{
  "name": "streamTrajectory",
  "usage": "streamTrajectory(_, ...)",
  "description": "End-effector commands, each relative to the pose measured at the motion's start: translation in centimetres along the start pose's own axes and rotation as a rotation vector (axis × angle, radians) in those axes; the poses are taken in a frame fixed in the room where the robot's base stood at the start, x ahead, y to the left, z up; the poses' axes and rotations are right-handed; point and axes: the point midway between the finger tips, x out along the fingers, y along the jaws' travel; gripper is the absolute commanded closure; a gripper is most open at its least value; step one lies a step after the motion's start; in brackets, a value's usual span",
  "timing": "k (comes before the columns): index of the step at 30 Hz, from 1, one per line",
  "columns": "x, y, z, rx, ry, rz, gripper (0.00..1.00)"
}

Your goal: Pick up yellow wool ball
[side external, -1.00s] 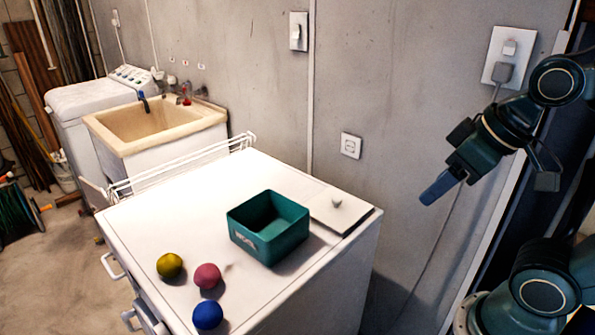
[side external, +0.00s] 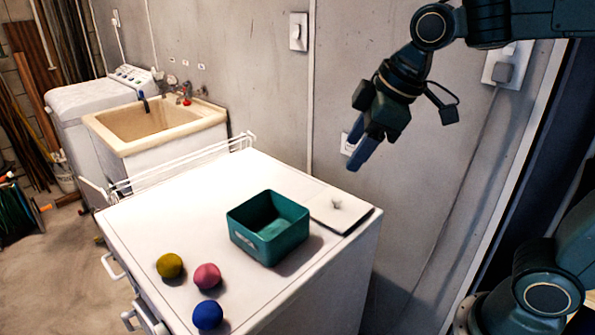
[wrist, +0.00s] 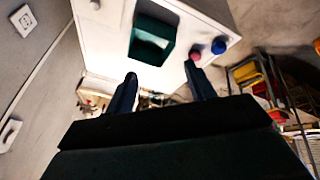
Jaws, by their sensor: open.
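The yellow wool ball (side external: 170,265) rests on the white worktop (side external: 190,220) near its front left edge in the side external view. A pink-red ball (side external: 207,276) and a blue ball (side external: 208,315) lie to its right. In the wrist view the pink-red ball (wrist: 195,54) and the blue ball (wrist: 219,46) show, but I cannot make out the yellow one. My gripper (side external: 362,152) is open and empty, raised above the right back part of the worktop, well away from the balls. Its two fingers (wrist: 160,90) show apart in the wrist view.
An open green box (side external: 268,238) stands on the worktop between my gripper and the balls. A white lid with a knob (side external: 343,212) lies beside it. A wire rack (side external: 180,165) runs along the back left edge. The wall with a socket (side external: 348,144) is close behind my gripper.

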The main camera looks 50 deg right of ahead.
Motion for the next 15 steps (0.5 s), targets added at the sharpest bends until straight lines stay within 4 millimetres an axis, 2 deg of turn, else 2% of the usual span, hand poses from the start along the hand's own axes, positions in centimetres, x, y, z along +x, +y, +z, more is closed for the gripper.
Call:
streamTrajectory(3, 1.6, 0.4, -3.0, -0.130, -0.004, -0.019, 0.46)
streamTrajectory(8, 3.8, 0.6, -6.8, -0.305, -0.003, -0.041, 0.46)
streamTrajectory(15, 8.1, 0.1, -12.1, -0.566, 0.003, -0.074, 0.46)
